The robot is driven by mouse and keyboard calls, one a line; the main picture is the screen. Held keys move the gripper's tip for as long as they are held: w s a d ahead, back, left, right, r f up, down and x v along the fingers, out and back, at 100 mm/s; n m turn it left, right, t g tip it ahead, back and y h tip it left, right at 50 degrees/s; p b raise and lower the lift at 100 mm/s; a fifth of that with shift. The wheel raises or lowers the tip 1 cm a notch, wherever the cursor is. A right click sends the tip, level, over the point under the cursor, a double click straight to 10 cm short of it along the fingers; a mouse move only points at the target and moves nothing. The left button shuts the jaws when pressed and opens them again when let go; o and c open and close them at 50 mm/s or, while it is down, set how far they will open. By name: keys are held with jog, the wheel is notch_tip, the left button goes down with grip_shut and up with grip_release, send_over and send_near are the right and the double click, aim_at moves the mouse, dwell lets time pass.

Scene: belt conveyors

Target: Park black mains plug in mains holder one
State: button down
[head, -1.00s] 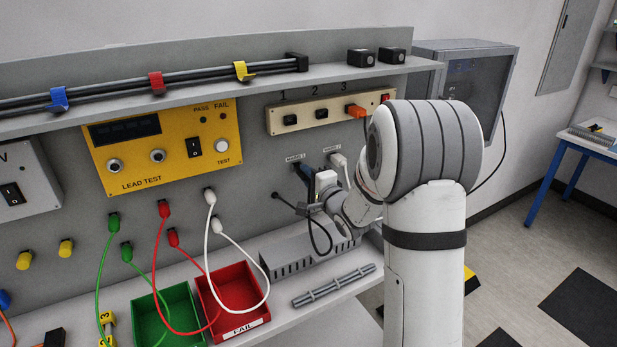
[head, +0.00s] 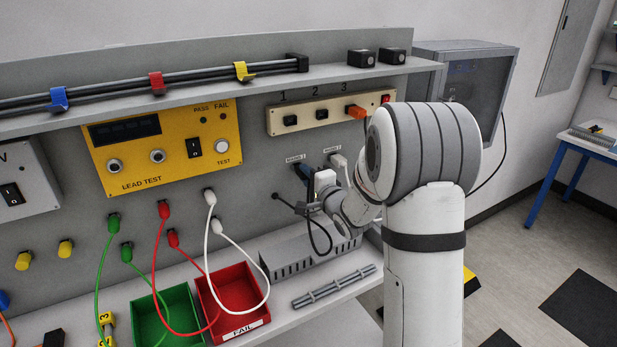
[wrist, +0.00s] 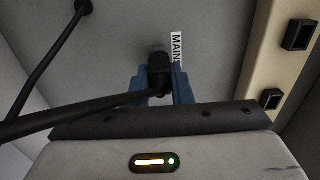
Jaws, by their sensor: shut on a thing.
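My gripper (head: 304,172) is at the grey panel, just below the left mains label (head: 295,159). In the wrist view its blue fingers (wrist: 160,88) are shut on the black mains plug (wrist: 159,73), whose black cable (wrist: 85,112) runs off to the left. The plug faces the panel close to a label (wrist: 176,48) reading "MAIN"; its number is cut off. The holder itself is hidden behind the plug and fingers, and I cannot tell whether the plug is seated in it.
A white plug (head: 338,161) sits at the right mains label. Above is a cream socket strip (head: 306,114) numbered 1 to 3, with an orange plug (head: 355,111) at 3. A grey slotted box (head: 290,262) and red tray (head: 262,322) stand on the shelf below.

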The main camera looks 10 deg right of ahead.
jog(key=shift+w+a, duration=0.15)
jog(key=shift+w, duration=0.2)
dwell(0.3)
jog(key=c, duration=1.2)
grip_release()
jog(key=shift+s+d+f, duration=0.1)
jog(key=shift+s+d, duration=0.1)
jog(key=shift+s, duration=0.3)
jog(key=s+d+f+n+g+h+b, duration=0.1)
jog(key=s+d+n+g+h, duration=0.2)
jog(key=s, duration=0.6)
jog(key=s+d+n+g+h+b, duration=0.15)
jog(key=s+n+g+h, duration=0.25)
jog(key=s, duration=0.6)
jog(key=s+a+f+n+g, duration=0.1)
jog(key=s+a+n+g, duration=0.1)
jog(key=s, duration=0.8)
jog(key=s+a+f+n+g+y, duration=0.1)
jog(key=s+a+n+g, duration=0.1)
jog(key=s+n+g, duration=0.3)
jog(key=s, duration=0.4)
jog(key=shift+s+p, duration=0.35)
jog(key=shift+p, duration=0.05)
